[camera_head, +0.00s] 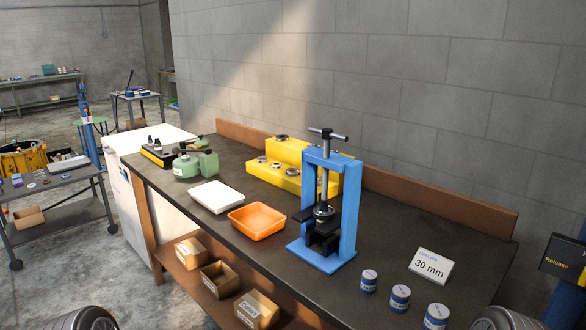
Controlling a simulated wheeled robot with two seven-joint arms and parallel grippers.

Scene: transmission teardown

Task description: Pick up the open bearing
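Several small ring-shaped parts that look like bearings sit on a yellow stepped rack (310,153) at the back of the dark workbench (385,225). One ring (281,138) is on the upper step, and another ring (277,168) is on the lower step. I cannot tell which one is the open bearing. A round metal part (323,211) is in the blue press (347,215), under its screw. Neither of my grippers is in view. Only rounded dark parts, likely of my arms, show at the bottom left and bottom right edges.
A white tray (216,195), an orange tray (257,221) and a green device (196,162) stand left of the press. Blue-and-white jars (400,297) and a "30 mm" card (431,266) are at right. Cardboard boxes (219,279) sit on the lower shelf. A grey cart (62,185) stands left.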

